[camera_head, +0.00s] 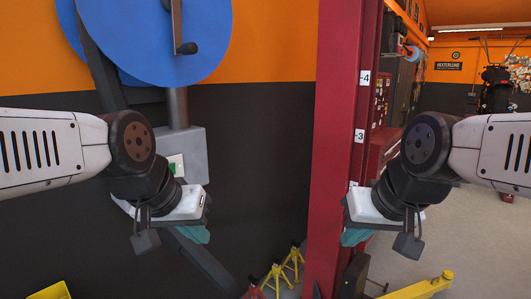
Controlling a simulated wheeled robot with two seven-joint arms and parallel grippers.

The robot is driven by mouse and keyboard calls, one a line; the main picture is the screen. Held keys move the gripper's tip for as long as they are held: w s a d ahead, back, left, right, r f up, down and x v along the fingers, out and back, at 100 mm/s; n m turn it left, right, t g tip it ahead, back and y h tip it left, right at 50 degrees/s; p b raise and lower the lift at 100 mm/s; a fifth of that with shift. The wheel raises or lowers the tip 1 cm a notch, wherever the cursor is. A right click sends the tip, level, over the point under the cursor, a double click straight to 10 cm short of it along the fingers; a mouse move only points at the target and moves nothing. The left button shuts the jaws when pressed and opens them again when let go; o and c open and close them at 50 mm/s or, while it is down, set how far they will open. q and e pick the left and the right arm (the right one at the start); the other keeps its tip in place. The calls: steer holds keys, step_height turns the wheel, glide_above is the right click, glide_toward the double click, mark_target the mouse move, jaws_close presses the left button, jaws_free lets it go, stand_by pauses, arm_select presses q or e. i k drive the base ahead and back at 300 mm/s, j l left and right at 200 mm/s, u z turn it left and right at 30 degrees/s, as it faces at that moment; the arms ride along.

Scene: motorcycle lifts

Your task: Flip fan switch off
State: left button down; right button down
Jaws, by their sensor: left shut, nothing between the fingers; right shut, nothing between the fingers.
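A white switch plate with a green part (174,167) is on the front of a grey box (193,146), below a large blue disc (150,35) with a crank-like handle. My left wrist covers the lower part of the plate, so the switch's position cannot be told. My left gripper (195,235) is shut and empty, below and right of the switch in the picture. My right gripper (355,237) is shut and empty, far to the right in front of a red post. Neither gripper appears to touch the switch.
The red lift post (335,120) stands between my arms, close to the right gripper. Yellow stands (278,277) are low in the middle and a yellow bar (420,287) low at right. The dark wall between the box and the post is clear.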

mark_target(171, 166)
steer(key=u, duration=0.95)
steer(key=k+l+u, duration=0.2)
steer(key=l, duration=0.4)
steer(key=i, duration=0.1)
